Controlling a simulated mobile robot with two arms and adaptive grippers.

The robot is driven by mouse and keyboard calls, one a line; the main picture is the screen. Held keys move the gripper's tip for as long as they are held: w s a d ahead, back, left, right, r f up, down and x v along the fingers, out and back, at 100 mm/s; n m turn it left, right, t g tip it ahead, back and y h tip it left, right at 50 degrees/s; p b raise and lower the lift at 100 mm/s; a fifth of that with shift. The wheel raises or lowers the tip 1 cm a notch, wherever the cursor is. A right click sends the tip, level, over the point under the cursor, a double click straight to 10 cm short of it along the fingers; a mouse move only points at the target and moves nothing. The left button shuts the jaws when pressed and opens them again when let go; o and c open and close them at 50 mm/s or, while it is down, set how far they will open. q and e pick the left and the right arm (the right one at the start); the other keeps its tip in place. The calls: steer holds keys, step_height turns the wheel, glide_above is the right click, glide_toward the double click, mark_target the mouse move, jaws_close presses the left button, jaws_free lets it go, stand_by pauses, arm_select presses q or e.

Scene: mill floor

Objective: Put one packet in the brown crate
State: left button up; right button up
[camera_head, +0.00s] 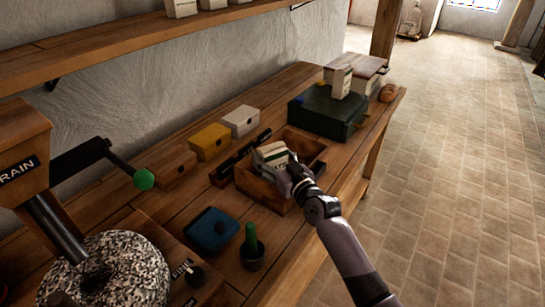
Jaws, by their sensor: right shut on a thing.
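The brown crate (258,190) is a low open wooden box near the front edge of the bench. A pale packet with a dark band (270,154) is at the crate's left part, at or just above its rim. My right gripper (291,172) is shut on the packet from its right side, and the fingers hide part of it. I cannot tell whether the packet touches the crate floor, or whether a second packet lies under it. My left gripper is not in view.
A dark green box (325,112) with a pale packet (342,82) on it stands behind the crate. Yellow (210,141), white (241,121) and brown (172,166) small boxes line the wall side. A blue box (209,231), dark pot (252,256) and millstone (130,270) are nearer.

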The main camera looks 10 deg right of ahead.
steer(key=shift+f+b, duration=0.4)
steer(key=shift+f, duration=0.15)
steer(key=o, duration=1.5)
steer(key=shift+s+a+f, duration=0.1)
steer(key=shift+s+f, duration=0.05)
steer(key=shift+f, duration=0.2)
steer(key=shift+r+p, duration=0.45)
steer(key=shift+p, duration=0.05)
steer(key=shift+s, duration=0.2)
steer(key=r+v, duration=0.1)
steer(key=v, duration=1)
steer(key=shift+s+d+b, duration=0.2)
steer(key=shift+d+b, duration=0.1)
steer(key=shift+b, duration=0.05)
